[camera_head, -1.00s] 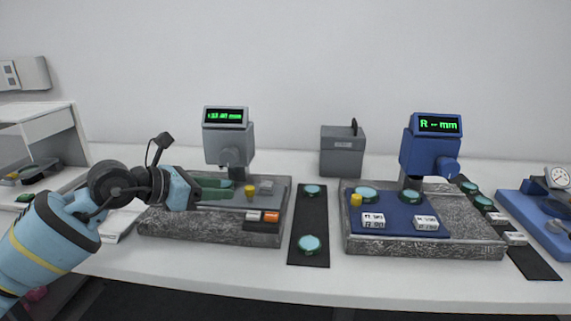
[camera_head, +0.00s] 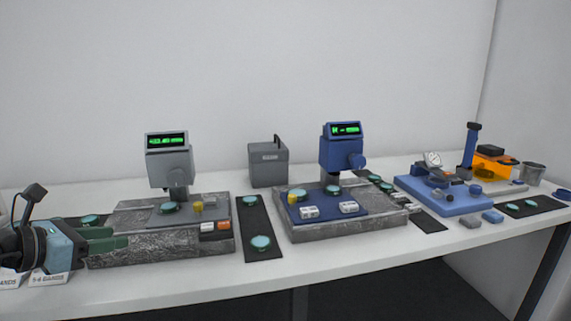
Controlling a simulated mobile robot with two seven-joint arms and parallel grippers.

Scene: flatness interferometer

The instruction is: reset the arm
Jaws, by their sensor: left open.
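My left gripper (camera_head: 108,239) is at the left edge of the view, its green fingers pointing right. It is open with nothing seen between the fingers. It is in front of the left end of the grey interferometer's stone base (camera_head: 165,245). The grey interferometer (camera_head: 169,163) has a lit green display, a teal disc (camera_head: 169,207) under its head and a yellow piece (camera_head: 197,206) beside it. The blue interferometer (camera_head: 341,148) stands to the right, with a teal disc and white blocks (camera_head: 309,212) on its blue plate. My right gripper is out of view.
A black mat (camera_head: 262,219) with teal discs lies between the instruments. A grey box (camera_head: 268,164) stands behind it. A blue gauge stand (camera_head: 445,197), an orange item (camera_head: 494,167) and a metal cup (camera_head: 532,174) are further right. The table's front edge is mostly clear.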

